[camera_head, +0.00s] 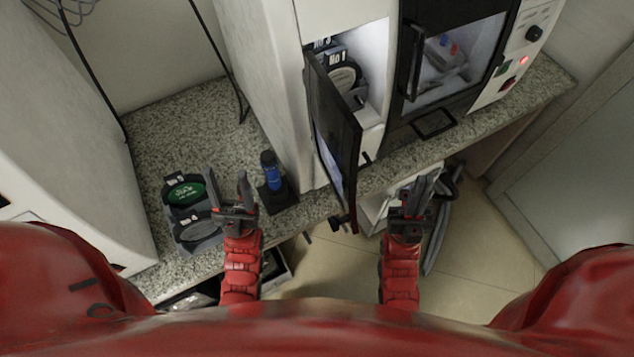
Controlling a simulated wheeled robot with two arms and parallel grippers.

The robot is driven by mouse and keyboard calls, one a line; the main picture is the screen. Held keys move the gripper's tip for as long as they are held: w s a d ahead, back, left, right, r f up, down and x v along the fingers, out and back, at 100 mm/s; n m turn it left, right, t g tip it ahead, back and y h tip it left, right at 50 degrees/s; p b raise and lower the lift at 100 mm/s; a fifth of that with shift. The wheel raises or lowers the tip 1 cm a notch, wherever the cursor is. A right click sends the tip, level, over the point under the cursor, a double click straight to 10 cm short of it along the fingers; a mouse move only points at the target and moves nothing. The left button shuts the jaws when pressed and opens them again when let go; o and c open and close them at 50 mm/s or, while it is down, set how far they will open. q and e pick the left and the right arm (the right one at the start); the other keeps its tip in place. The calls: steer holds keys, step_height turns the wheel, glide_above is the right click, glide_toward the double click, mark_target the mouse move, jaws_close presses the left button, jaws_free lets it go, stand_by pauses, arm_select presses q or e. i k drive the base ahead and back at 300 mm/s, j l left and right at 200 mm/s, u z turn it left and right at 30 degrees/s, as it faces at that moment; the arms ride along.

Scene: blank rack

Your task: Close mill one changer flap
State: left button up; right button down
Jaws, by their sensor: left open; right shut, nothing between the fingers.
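The mill (345,16) is a white machine on the speckled counter. Its changer flap (334,138), a dark panel, stands swung open toward me at the left compartment. Discs (344,77) marked "No 1" show inside the open changer (374,55). My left gripper (227,184) is open and empty, left of the flap, near the disc rack and the blue-topped item. My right gripper (424,178) is shut and empty, to the right of the flap and below the mill's front. Both are apart from the flap in the picture.
A grey rack (197,240) holds discs, one with a green face (185,193). A blue-topped item (270,172) stands in a black holder on the counter (170,130). The mill's dark-framed window door (450,62) is right of the changer. Open floor (330,265) lies below.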

mark_target(331, 119)
steer(key=k+j+z, duration=0.15)
steer(key=k+j, duration=0.2)
steer(key=j, duration=0.2)
steer(key=k+j+z, duration=0.1)
steer(key=k+j, duration=0.25)
steer(key=j, duration=0.15)
